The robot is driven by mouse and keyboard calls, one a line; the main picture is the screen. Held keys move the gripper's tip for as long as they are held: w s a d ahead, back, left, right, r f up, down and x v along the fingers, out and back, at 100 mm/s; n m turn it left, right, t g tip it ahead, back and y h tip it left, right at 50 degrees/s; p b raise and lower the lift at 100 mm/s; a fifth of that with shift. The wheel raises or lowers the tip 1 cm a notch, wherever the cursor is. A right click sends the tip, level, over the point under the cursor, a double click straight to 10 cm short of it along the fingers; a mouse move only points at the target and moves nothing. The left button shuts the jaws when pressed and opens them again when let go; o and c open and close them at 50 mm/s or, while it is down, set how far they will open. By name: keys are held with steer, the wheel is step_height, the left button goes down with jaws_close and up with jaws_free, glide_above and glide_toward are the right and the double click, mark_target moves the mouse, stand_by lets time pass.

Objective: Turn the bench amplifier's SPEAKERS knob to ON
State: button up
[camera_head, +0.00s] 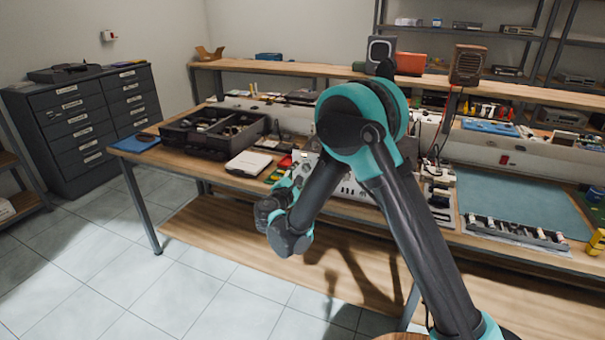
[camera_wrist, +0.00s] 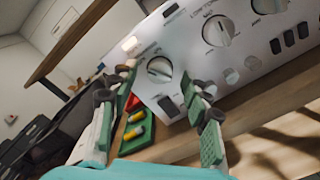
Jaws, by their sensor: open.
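The bench amplifier has a silver front panel (camera_wrist: 190,40) that shows tilted in the wrist view. In the head view the amplifier (camera_head: 348,186) stands at the bench's front edge, largely hidden by my arm. A round knob (camera_wrist: 159,69) with a pale grip bar sits at the panel's left end. The small print above it is too blurred to read surely. My gripper (camera_wrist: 163,82) is open, with one green-padded finger on each side of this knob in the picture. I see no contact with the knob, and the remaining gap is unclear. In the head view my fingers are not clear.
Two larger knobs (camera_wrist: 218,30) and (camera_wrist: 268,4) and dark switches sit farther right on the panel. Green, yellow and red items (camera_wrist: 136,128) lie beside the amplifier. A black tray (camera_head: 214,130) and a pale box (camera_head: 249,163) stand left on the bench.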

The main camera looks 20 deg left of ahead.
steer(key=shift+w, duration=0.3)
jaws_close()
steer(key=shift+m, duration=0.4)
steer(key=m, duration=0.4)
steer(key=shift+m, duration=0.4)
steer(key=m, duration=0.6)
steer(key=shift+m, duration=0.3)
